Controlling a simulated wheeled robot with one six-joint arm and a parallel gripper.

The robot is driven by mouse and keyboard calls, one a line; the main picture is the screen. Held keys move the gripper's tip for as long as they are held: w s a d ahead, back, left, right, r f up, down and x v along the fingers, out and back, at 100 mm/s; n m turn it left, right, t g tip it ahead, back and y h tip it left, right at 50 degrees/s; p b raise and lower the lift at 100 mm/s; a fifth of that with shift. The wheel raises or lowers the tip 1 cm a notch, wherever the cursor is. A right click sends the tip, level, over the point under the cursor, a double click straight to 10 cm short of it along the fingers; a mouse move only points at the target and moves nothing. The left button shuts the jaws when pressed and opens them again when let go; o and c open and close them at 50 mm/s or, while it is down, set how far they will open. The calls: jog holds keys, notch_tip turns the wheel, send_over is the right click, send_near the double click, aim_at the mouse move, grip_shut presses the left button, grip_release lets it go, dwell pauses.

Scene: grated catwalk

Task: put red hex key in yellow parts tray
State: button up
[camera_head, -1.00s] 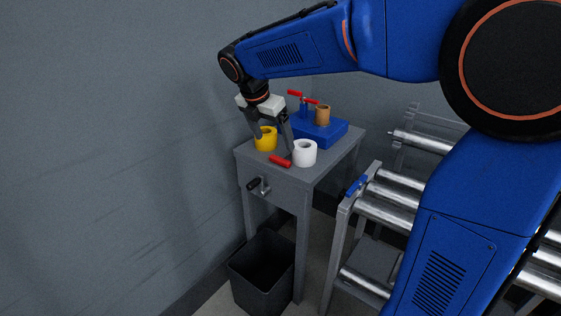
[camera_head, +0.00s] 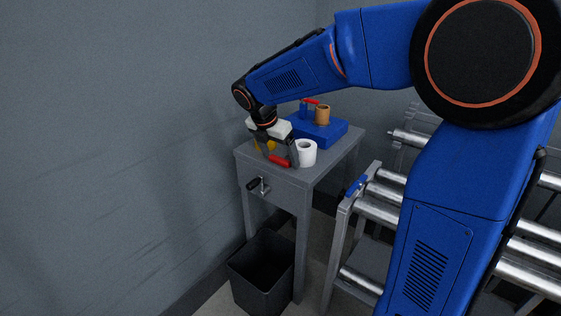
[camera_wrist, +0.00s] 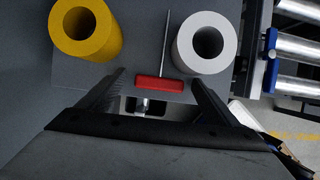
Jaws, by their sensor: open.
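The red hex key (camera_head: 280,161) lies on the grey table between the yellow and white rolls. In the wrist view its red handle (camera_wrist: 159,84) lies crosswise near the table edge, with the thin metal shaft pointing away. My gripper (camera_head: 279,159) is open and low over the table, its fingers on either side of the red handle; they also show in the wrist view (camera_wrist: 158,79). I cannot tell if they touch it. No yellow tray shows.
A white roll (camera_head: 306,152) stands close beside my right finger. A roller conveyor (camera_head: 388,195) is to the right. A dark bin (camera_head: 262,270) stands below the table (camera_head: 310,180).

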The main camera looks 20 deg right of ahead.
jog(key=c, duration=1.2)
jog(key=shift+c, duration=0.2)
